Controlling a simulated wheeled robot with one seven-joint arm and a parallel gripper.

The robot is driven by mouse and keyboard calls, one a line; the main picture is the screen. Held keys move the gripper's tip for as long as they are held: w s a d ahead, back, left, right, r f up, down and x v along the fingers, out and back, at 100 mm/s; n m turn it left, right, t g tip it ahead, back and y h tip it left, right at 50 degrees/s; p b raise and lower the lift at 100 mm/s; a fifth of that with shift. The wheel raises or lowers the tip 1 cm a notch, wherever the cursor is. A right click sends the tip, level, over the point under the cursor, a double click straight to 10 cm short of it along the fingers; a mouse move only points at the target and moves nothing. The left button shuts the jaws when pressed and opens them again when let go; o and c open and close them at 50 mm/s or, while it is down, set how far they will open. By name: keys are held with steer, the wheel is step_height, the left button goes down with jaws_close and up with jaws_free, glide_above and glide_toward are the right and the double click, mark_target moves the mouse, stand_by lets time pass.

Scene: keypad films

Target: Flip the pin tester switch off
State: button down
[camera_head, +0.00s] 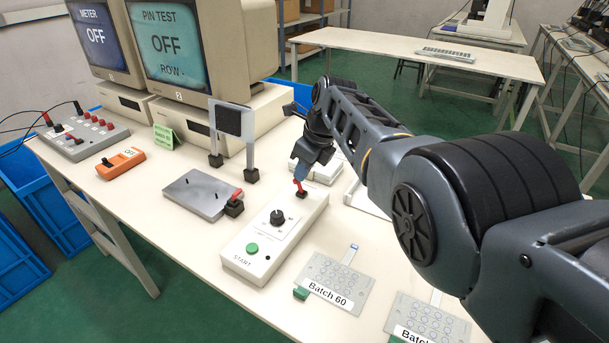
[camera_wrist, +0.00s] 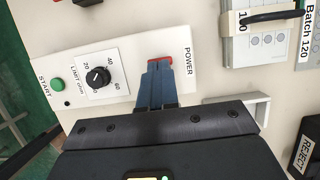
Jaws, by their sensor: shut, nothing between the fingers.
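The pin tester (camera_head: 277,236) is a long white box with a green START button, a black limit knob (camera_head: 277,217) and a red power switch (camera_head: 301,187) at its far end. In the wrist view the power switch (camera_wrist: 160,59) shows red around the fingertips, beside the word POWER. My gripper (camera_head: 300,178) is shut and empty, its blue fingers pointing down at the switch. The fingertips (camera_wrist: 158,67) cover most of the switch, and they look to be touching it. The right monitor (camera_head: 170,45) reads PIN TEST OFF, ROW -.
Keypad films labelled Batch 60 (camera_head: 334,283) lie right of the tester. A grey plate fixture (camera_head: 202,193) with a red-handled clamp lies to its left. An orange meter (camera_head: 120,163) and a grey control box (camera_head: 80,136) are farther left. A REJECT label (camera_wrist: 305,150) shows at the wrist view's right edge.

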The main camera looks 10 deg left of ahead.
steer(key=shift+f, duration=0.15)
steer(key=shift+a+r+p, duration=0.1)
steer(key=shift+r+p, duration=0.6)
steer(key=shift+r, duration=0.2)
